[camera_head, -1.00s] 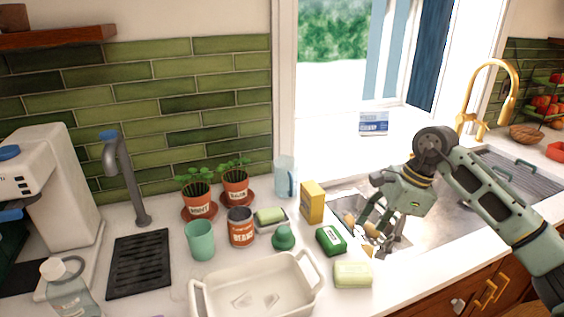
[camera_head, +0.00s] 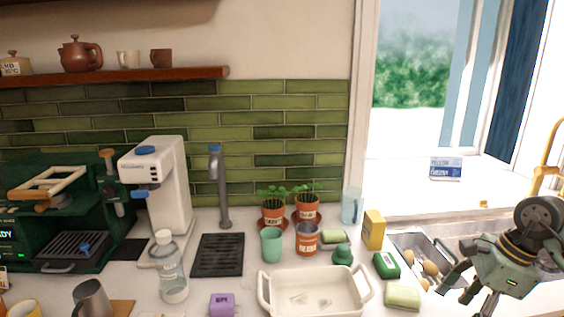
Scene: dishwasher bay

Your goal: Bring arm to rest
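My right gripper (camera_head: 466,292) is at the lower right of the head view, its arm coming in from the right edge. Its dark fingers point down and to the left and look apart, with nothing seen between them. It hangs by the sink, just right of a grey basin (camera_head: 408,240) that holds several brownish egg-like things (camera_head: 430,268). The fingertips are near the lower picture edge and small, and part of the basin is hidden behind the gripper. My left gripper is not in view.
A green box (camera_head: 386,264), a pale soap bar (camera_head: 402,296) and a yellow box (camera_head: 373,229) stand left of the gripper. A white dish (camera_head: 315,291) is at the front middle. The window sill is mostly clear.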

